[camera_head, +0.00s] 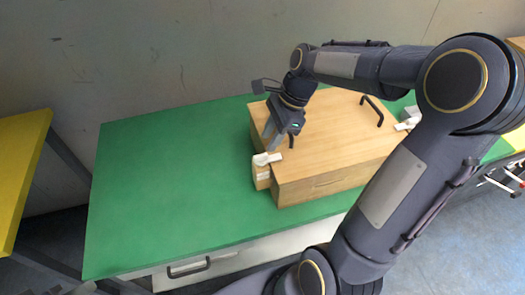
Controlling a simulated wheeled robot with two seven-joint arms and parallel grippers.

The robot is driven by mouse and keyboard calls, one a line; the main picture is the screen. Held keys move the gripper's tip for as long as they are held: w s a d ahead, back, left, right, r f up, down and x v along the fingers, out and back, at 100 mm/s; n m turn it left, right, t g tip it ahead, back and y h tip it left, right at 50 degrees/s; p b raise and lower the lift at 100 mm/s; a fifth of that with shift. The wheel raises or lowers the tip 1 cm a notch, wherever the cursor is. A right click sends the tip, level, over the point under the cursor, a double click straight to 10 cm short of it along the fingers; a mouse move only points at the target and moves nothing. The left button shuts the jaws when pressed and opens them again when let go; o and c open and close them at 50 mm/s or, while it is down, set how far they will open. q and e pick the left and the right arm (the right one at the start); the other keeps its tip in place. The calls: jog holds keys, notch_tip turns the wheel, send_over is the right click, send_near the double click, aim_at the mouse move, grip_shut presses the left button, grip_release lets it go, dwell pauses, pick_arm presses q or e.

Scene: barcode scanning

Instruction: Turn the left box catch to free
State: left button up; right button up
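A wooden box (325,182) with a lid sits on the green table top. The left box catch (267,158) is a small white piece at the box's front left corner, on a wooden block beside the lid. My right gripper (273,137) points down just above and behind this catch, over the left end of the lid. Its two grey fingers look apart, with nothing seen between them. Contact with the catch is not clear. A second white catch (408,124) shows at the box's right end, partly behind my arm. My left gripper is not in view.
A black handle (372,111) stands on the lid's right side; another is mostly hidden by my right gripper. The green table (170,190) is clear left of the box. A drawer with a dark handle (188,268) is below. A yellow surface (18,165) stands at far left.

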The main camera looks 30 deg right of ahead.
aim_at(261, 155)
jog(key=x, duration=0.6)
grip_shut()
